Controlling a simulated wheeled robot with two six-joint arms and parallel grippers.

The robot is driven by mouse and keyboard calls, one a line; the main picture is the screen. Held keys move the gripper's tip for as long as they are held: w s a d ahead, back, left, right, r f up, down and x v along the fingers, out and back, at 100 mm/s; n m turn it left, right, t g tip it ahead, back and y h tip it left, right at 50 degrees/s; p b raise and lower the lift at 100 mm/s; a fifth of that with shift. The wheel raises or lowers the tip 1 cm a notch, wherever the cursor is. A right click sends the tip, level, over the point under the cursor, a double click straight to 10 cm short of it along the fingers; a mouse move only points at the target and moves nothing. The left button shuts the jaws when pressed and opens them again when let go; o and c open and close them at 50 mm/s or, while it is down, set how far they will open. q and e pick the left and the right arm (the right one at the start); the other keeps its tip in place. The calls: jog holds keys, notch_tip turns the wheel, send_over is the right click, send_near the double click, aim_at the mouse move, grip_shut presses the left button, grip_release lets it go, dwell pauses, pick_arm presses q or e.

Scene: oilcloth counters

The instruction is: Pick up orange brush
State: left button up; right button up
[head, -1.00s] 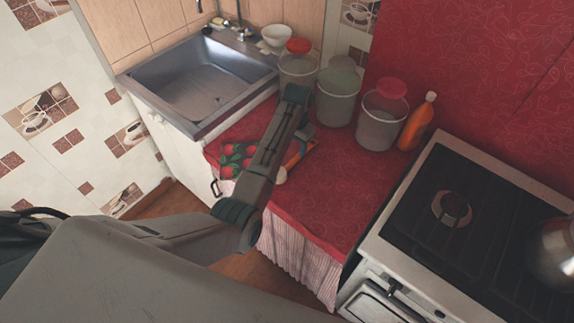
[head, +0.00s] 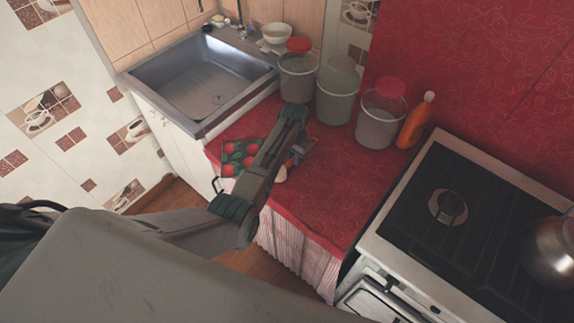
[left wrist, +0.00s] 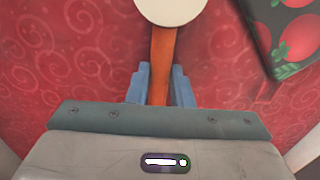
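The orange brush has a slim orange handle (left wrist: 162,60) and a round cream head (left wrist: 168,9). In the head view only its pale head (head: 281,175) shows below my left forearm, and the arm hides most of the handle. My left gripper (head: 300,154) is low over the red counter. In the left wrist view the blue fingers of my left gripper (left wrist: 161,84) stand on both sides of the handle and appear to touch it. The brush looks at or close to the counter surface. My right gripper is not in view.
A dark cloth with red fruit (head: 238,157) lies beside the brush. Several grey buckets (head: 337,98) and an orange bottle (head: 415,121) stand along the back. A sink (head: 205,77) is at left; a stove (head: 455,215) with a metal kettle (head: 552,250) is at right. The front right counter is clear.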

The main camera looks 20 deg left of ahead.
aim_at(293, 159)
pick_arm(q)
grip_shut()
jog(key=shift+r, duration=0.1)
jog(key=shift+r+b, duration=0.3)
jog(key=shift+r, duration=0.2)
jog(key=shift+s+r+b, duration=0.15)
jog(key=shift+r+b, duration=0.1)
jog(key=shift+r, duration=0.3)
jog(key=shift+s+r+b, duration=0.15)
jog(key=shift+r+b, duration=0.1)
jog(key=shift+r, duration=0.3)
jog(key=s+b, duration=0.1)
jog(key=s, duration=0.3)
jog(key=s+a+r+b, duration=0.1)
jog(key=s, duration=0.9)
jog(key=shift+s+a+r+b, duration=0.2)
jog(key=shift+a+r+b, duration=0.1)
jog(key=shift+b, duration=0.1)
jog(key=shift+s, duration=0.45)
